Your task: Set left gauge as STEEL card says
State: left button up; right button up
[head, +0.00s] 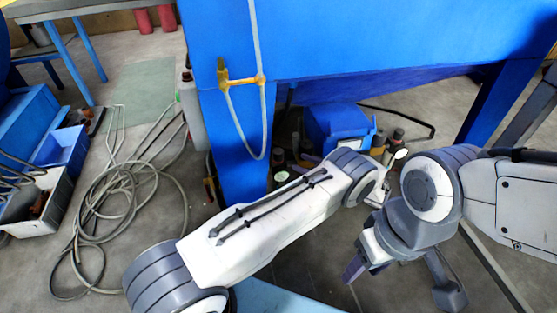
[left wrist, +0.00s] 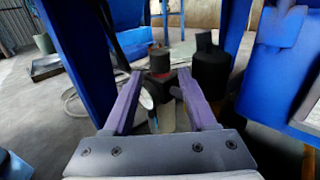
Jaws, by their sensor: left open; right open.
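In the left wrist view my left gripper (left wrist: 159,75) is open, its two purple fingers pointing ahead. Between and just beyond them is a dark fitting with a dark red knob (left wrist: 159,60) on top. A pale round face (left wrist: 147,97), possibly a gauge, shows beside the left finger, seen edge-on; no reading is legible. I cannot tell whether the fingers touch anything. In the head view my forearm largely hides the left gripper. My right gripper (head: 400,285) is open and empty above the floor at the lower right. No STEEL card can be made out.
A big blue machine (head: 350,40) on blue legs (head: 235,150) fills the upper middle. A black cylinder (left wrist: 211,68) stands right of the fitting. A coiled hose (head: 105,215) and bins (head: 35,205) lie at left. A blue box (head: 338,128) sits under the machine.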

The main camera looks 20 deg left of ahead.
aim_at(278, 151)
pick_arm(q)
jog(key=a, duration=0.2)
jog(key=w+a+b, duration=0.1)
jog(key=a, duration=0.2)
jog(key=a+b, duration=0.1)
jog(key=a, duration=0.2)
jog(key=shift+w+a, duration=0.2)
jog(key=shift+w, duration=0.05)
jog(key=shift+w+a+b, duration=0.15)
jog(key=shift+a+b, duration=0.15)
jog(key=shift+a, duration=0.4)
jog(key=shift+r, duration=0.1)
grip_shut()
